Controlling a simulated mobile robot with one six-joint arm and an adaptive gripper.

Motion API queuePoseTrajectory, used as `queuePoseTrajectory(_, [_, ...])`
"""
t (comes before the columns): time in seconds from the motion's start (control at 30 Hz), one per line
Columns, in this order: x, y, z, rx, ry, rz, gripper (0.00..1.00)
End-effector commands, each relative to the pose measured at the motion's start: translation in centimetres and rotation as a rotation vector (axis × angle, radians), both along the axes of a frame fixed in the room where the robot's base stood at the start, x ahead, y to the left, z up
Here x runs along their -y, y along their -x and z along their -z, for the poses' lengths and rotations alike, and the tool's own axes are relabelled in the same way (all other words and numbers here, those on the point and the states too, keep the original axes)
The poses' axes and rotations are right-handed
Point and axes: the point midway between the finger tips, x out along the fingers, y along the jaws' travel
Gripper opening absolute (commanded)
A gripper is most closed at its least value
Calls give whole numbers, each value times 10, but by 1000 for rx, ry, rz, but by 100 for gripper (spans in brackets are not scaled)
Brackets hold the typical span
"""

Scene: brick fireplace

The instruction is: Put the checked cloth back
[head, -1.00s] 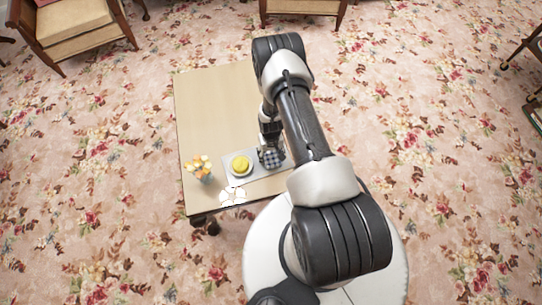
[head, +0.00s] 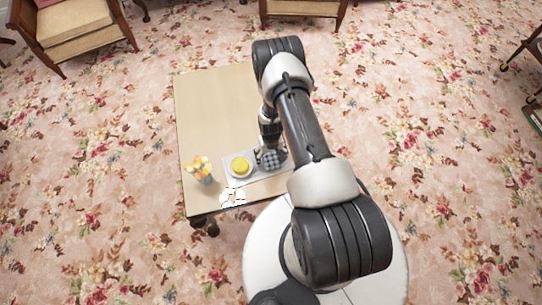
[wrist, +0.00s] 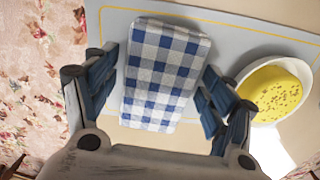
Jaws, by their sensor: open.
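The blue-and-white checked cloth (wrist: 164,72) lies as a flat folded pad on a pale grey mat (wrist: 275,42) with thin yellow lines. In the head view the cloth (head: 273,160) is at the right part of the mat (head: 231,158), beside a yellow item. My gripper (wrist: 158,95) is open, with its two fingers on either side of the cloth's near part in the wrist view. I cannot tell whether the fingers touch it. In the head view my gripper (head: 262,155) is small and partly hidden by my arm.
A yellow speckled item (wrist: 272,92) sits in a white dish (wrist: 240,72) right of the cloth. A vase of flowers (head: 203,170) and a white shape (head: 232,197) are at the left front of the table (head: 215,105). The table's back part is clear.

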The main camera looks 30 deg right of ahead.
Motion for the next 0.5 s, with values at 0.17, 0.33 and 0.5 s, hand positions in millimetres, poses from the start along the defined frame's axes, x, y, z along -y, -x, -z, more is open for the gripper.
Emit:
queuePoseTrajectory(0.17, [0,-1,-17,2,1,0,76])
queuePoseTrajectory(0.33, [0,-1,-54,3,1,0,76])
queuePoseTrajectory(0.5, [0,-1,-90,2,1,0,76])
